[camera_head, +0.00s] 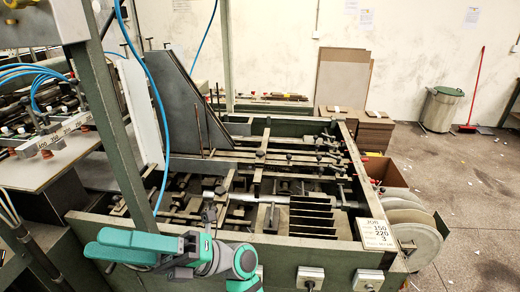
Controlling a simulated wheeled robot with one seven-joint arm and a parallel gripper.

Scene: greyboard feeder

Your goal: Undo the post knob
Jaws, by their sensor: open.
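Several dark knobs sit on the rods and posts of the feeder. One small dark knob (260,153) is near the middle of the frame, and another knob (338,178) is on the right side. I cannot tell which one is the post knob. My teal and grey arm is at the lower left, in front of the machine's front rail.
The green front rail (310,250) runs across the near side. A job sign (376,234) stands at its right end, beside white reels (415,235). A slanted green post (122,140) and a blue hose (160,110) rise at left. Open floor lies at right.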

